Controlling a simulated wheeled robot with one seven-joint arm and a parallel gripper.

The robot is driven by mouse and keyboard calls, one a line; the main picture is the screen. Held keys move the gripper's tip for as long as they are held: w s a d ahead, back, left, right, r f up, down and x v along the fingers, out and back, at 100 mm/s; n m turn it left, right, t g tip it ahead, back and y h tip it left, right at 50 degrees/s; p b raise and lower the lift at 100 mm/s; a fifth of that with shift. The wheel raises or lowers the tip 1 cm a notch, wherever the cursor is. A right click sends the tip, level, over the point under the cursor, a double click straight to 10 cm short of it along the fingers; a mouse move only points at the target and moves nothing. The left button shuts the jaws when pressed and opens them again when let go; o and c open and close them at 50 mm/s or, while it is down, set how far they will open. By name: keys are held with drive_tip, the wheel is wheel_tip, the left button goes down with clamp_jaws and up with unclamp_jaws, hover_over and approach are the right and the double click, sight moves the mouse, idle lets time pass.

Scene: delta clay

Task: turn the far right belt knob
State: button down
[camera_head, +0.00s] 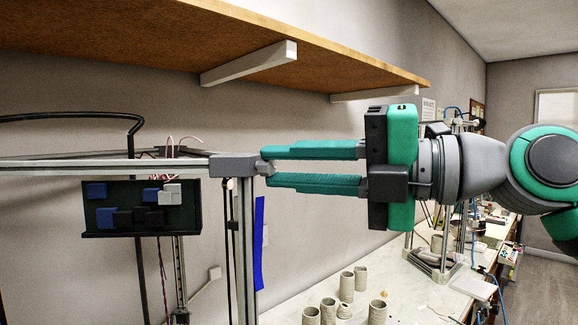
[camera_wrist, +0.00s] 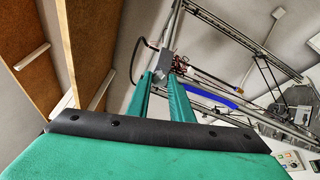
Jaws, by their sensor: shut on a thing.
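The far right belt knob (camera_head: 267,168) is a small light grey piece on the right end of the grey corner block (camera_head: 232,166) of a printer frame, in the head view. My gripper (camera_head: 268,167) reaches in from the right with its two teal fingers, one above the other. The fingertips are at the knob and shut on it, hiding most of it. In the wrist view my gripper (camera_wrist: 160,78) shows its fingers converging on the grey block (camera_wrist: 166,66); the knob cannot be made out clearly there.
A wooden shelf (camera_head: 190,45) hangs above my gripper. A dark panel (camera_head: 105,222) with blue and grey blocks is on the left of the frame. Several clay-coloured cups (camera_head: 346,287) stand on the white bench (camera_head: 410,290) below. A blue strip (camera_head: 259,240) hangs beside the frame's upright.

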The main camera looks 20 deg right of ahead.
drive_tip(key=m, duration=0.5)
drive_tip(key=shift+m+y, duration=0.3)
drive_tip(key=shift+m, duration=1.9)
drive_tip(key=shift+w, duration=0.1)
drive_tip(key=c, duration=1.6)
unclamp_jaws()
drive_tip(key=shift+o, duration=0.2)
drive_tip(key=v, duration=1.1)
